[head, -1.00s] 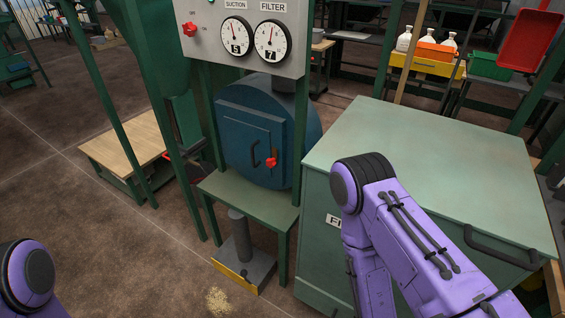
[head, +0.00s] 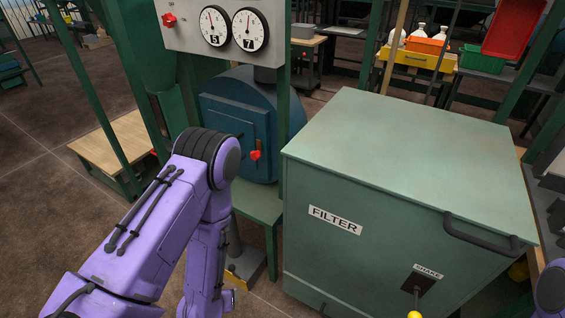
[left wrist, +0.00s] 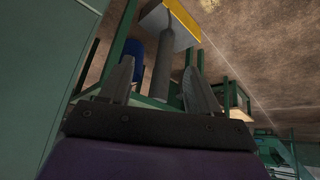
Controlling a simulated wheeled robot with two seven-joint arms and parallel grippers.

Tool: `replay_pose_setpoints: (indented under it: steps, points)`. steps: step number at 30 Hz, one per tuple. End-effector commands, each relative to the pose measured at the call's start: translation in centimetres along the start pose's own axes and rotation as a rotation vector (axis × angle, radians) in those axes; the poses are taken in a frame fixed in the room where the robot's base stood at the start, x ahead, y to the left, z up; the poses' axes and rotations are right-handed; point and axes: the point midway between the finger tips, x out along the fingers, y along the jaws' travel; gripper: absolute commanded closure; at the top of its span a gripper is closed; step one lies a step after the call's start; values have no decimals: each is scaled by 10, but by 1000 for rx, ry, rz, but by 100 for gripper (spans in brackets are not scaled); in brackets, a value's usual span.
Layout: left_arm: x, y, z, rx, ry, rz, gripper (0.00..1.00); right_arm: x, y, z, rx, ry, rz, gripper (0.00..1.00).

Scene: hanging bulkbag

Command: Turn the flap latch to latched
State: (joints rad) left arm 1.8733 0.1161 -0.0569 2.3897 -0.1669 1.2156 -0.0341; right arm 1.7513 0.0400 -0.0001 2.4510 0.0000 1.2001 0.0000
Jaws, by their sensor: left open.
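The flap door (head: 236,135) is a square blue panel on the front of a round blue drum (head: 285,115), in the middle of the head view. A red knob (head: 256,155), seemingly the flap latch, sits at its right edge. My left arm covers the door's lower left part. My left gripper (left wrist: 158,85) shows in the left wrist view, open, with nothing between its fingers; the latch cannot be made out there. My right gripper is not in view.
A green filter cabinet (head: 400,150) with a black handle (head: 480,235) and a yellow-tipped shake lever (head: 415,300) fills the right. A green stand (head: 262,205) is below the drum. The gauge panel (head: 185,32) is above. A wooden-topped bench (head: 115,145) stands left.

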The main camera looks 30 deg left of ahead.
Motion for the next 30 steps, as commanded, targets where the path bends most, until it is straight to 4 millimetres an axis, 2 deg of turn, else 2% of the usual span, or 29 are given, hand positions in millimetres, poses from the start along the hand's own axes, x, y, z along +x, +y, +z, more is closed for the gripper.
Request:
replay_pose_setpoints:
  steps: [1, 2, 3, 5, 6, 9, 12, 16, 24, 30]
  points:
    - [43, 18, -40, -2, 118, 90, 38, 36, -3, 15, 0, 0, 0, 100]
    - [57, 30, -73, 13, 197, 154, 38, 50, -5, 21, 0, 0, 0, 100]
    - [69, 43, -120, 40, 313, 237, 38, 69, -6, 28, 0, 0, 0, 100]
    - [72, 55, -190, 99, 493, 345, 38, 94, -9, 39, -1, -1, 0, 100]
    - [66, 58, -229, 145, 603, 400, 38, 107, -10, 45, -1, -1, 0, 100]
    - [39, 55, -299, 251, 826, 484, 38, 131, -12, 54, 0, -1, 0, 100]
    - [16, 49, -333, 327, 952, 518, 38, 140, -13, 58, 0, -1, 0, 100]
    - [7, 52, -352, 365, 997, 528, 38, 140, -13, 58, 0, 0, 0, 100]
    - [33, 86, -391, 365, 993, 528, 38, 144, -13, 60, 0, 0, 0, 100]
    - [47, 104, -413, 363, 991, 528, 38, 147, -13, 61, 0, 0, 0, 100]
